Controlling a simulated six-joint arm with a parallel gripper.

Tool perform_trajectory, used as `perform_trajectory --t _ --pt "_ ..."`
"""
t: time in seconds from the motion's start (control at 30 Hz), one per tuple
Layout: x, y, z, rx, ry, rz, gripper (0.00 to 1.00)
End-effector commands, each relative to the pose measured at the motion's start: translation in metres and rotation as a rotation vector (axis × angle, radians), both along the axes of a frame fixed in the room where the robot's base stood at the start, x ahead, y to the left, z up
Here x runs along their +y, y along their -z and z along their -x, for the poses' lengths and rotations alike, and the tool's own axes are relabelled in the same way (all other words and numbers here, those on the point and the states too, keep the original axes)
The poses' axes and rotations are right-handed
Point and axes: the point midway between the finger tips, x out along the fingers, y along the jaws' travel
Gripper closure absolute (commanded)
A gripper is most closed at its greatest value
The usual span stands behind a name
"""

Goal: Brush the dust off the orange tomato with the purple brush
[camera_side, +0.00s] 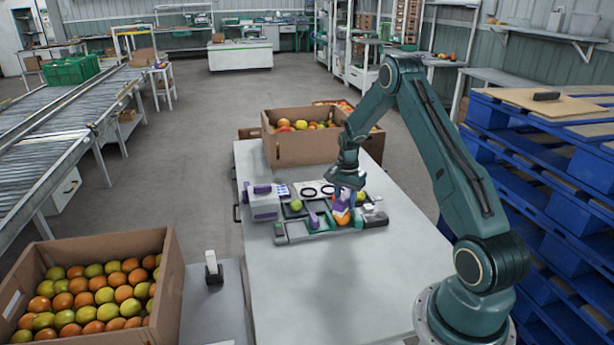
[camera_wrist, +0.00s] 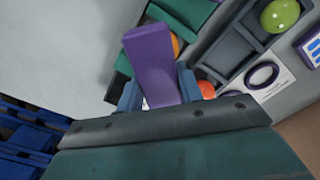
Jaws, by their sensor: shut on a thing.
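My gripper (camera_side: 347,188) is low over the dark tray on the table, shut on the purple brush (camera_side: 345,200). In the wrist view the purple brush (camera_wrist: 152,62) stands up between the two blue-grey fingers. The orange tomato (camera_side: 341,216) is right beneath the brush in the side view, partly covered by it. I cannot tell whether the bristles touch it. In the wrist view, an orange patch (camera_wrist: 175,44) shows behind the brush and a redder round thing (camera_wrist: 206,89) beside the right finger; I cannot tell which is this tomato. Dust is too small to see.
The tray (camera_side: 290,238) also holds a green tomato (camera_side: 296,205) and another purple item (camera_side: 314,220). A white and purple device (camera_side: 264,206) stands to its left. A cardboard box (camera_side: 300,148) stands farther back. The near table is clear.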

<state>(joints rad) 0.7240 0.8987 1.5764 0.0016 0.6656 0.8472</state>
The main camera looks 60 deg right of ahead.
Motion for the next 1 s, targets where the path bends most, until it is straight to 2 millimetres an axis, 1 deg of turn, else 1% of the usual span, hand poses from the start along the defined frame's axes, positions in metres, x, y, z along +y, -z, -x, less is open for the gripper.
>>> perform_trajectory --t 0.8,1.0 --pt "0.029 0.000 0.000 0.001 -0.002 -0.002 0.82" --pt "0.032 0.000 0.000 0.001 -0.002 -0.002 0.82"
